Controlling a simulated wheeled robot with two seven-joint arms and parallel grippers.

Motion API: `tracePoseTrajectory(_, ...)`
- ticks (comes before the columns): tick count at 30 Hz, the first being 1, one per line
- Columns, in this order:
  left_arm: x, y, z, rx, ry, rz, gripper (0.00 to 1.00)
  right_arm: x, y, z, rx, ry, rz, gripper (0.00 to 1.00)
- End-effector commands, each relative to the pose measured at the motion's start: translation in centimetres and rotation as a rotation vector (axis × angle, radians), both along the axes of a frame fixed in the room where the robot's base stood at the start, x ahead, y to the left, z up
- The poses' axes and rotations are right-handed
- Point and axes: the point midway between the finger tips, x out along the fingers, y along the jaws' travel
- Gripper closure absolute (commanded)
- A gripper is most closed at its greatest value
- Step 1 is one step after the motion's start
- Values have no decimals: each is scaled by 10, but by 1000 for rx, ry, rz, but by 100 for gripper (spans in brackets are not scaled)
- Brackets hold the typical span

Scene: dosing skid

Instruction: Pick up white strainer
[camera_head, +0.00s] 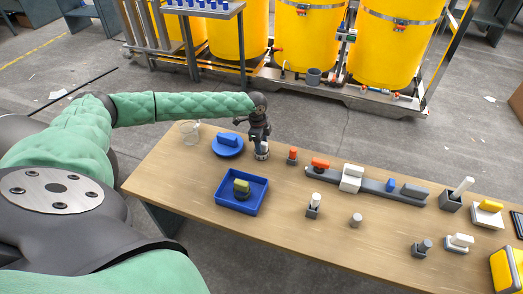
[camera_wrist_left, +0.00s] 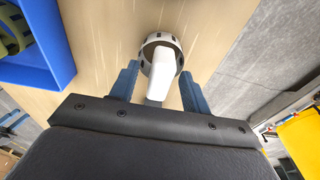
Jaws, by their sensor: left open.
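The white strainer (camera_head: 262,154) stands on the wooden table near its far edge, below my left gripper (camera_head: 260,141), which hides its upper part. In the left wrist view the strainer (camera_wrist_left: 162,42) is a white ring-shaped body with dark slots and a white tapered piece pointing toward my gripper. My left gripper (camera_wrist_left: 160,72) is open, with one blue-grey finger on each side of the white piece. I cannot tell whether either finger touches it. My right gripper is not in view.
A blue round piece (camera_head: 227,148) lies left of the strainer. A blue tray (camera_head: 263,198) holds a yellow-green piece (camera_head: 241,186). A grey rail (camera_head: 408,195) with several pieces runs farther right.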

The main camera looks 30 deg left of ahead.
Motion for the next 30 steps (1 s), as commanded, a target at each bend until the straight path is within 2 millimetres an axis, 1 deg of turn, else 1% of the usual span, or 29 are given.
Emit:
tracePoseTrajectory(3, 0, 0, 0, 0, 0, 0, 53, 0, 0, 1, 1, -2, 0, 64)
tracePoseTrajectory(4, 0, 0, 0, 0, 0, 0, 55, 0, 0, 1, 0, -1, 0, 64)
tracePoseTrajectory(6, 0, 0, 0, 0, 0, 0, 68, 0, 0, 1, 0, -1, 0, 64)
tracePoseTrajectory(8, 0, 0, 0, 0, 0, 0, 80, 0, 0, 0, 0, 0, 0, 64)
tracePoseTrajectory(9, 0, 0, 0, 0, 0, 0, 88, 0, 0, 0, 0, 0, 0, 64)
tracePoseTrajectory(11, 0, 0, 0, 0, 0, 0, 100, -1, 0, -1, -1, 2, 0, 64)
tracePoseTrajectory(19, 0, 0, 1, 0, 0, 0, 100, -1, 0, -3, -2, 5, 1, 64)
tracePoseTrajectory(22, 0, 0, 6, 0, 0, 0, 100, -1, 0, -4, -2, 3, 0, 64)
tracePoseTrajectory(26, 0, 0, 22, -1, -1, 0, 100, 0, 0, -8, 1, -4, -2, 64)
tracePoseTrajectory(29, 0, 0, 42, -1, -2, 0, 100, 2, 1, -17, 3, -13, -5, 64)
tracePoseTrajectory(30, -1, -10, 46, -2, -1, -4, 100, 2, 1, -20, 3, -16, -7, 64)
